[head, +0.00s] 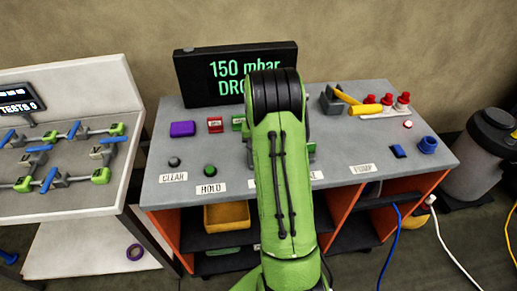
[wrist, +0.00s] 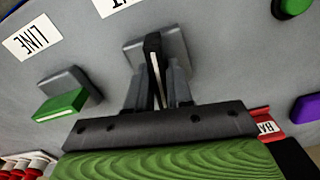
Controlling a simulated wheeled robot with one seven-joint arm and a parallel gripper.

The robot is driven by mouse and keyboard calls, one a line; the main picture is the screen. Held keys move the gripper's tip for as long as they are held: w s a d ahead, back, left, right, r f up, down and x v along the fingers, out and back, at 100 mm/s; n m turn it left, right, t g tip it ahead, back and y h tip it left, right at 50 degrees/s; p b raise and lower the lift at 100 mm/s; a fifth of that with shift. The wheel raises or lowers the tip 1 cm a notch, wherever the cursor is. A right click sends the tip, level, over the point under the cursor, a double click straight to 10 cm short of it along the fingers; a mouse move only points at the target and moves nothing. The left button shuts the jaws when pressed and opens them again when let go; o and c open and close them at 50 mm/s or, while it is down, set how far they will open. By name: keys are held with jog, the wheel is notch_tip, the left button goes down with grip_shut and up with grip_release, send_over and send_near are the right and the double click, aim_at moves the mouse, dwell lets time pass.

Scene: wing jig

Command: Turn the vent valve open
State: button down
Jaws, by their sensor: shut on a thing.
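In the wrist view my gripper (wrist: 157,78) is shut on a dark, flat lever with a pale stripe along its edge, the vent valve handle (wrist: 153,45). The handle stands out from a grey block (wrist: 176,44) on the grey panel, with one finger on either side of it. A white label (wrist: 112,4) beyond it is cut off, with only a T readable. In the head view my green arm covers both the valve and my gripper, so how far the handle is turned cannot be told there.
Beside the valve, a green handle (wrist: 62,105) sits on its own block near the LINE label (wrist: 32,37). The grey bench (head: 345,145) also carries a display (head: 236,75), a purple block (head: 182,129), yellow-handled pliers (head: 360,106) and red-topped fittings (head: 387,100).

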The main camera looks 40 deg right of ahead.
jog(key=shift+r+n, duration=0.1)
jog(key=shift+n, duration=0.8)
jog(key=c, duration=1.1)
grip_release()
notch_tip(320, 180, up, 16)
jog(key=p, duration=0.2)
jog(key=shift+f+p, duration=0.2)
jog(key=shift+p, duration=0.2)
jog(key=shift+a, duration=0.1)
